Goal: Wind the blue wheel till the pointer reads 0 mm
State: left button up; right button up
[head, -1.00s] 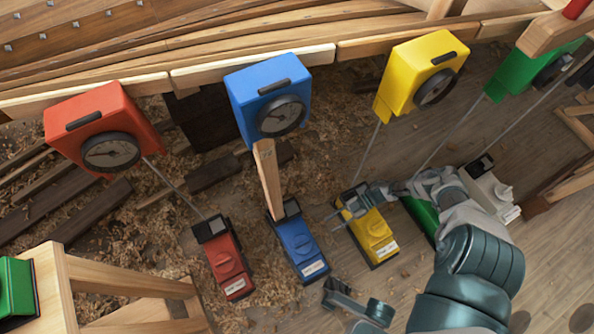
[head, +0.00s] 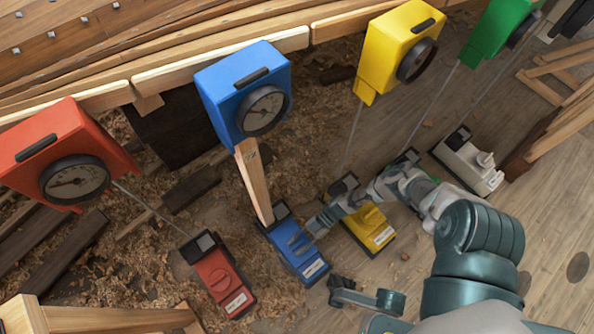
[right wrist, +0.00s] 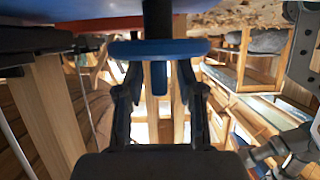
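The blue gauge box (head: 222,92) has a round dial (head: 262,110) whose reading is too small to tell. A wooden post joins it to the blue base unit (head: 279,238) on the floor. My right gripper (head: 300,240) is over this base in the head view and hides most of its wheel. In the right wrist view, the blue wheel (right wrist: 178,47) shows edge-on below a dark shaft, with a blue tab hanging down between the finger tips. My right gripper (right wrist: 160,75) is open, with gaps beside the tab.
The red unit (head: 218,280) stands left of the blue base, the yellow unit (head: 372,226) right under my arm. A white unit (head: 465,165) is farther right. Red, yellow and green gauge boxes line the hull. A wooden trestle (head: 110,320) stands front left.

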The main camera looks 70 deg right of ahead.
jog(key=shift+d, duration=0.1)
grip_shut()
jog(key=shift+m, duration=0.3)
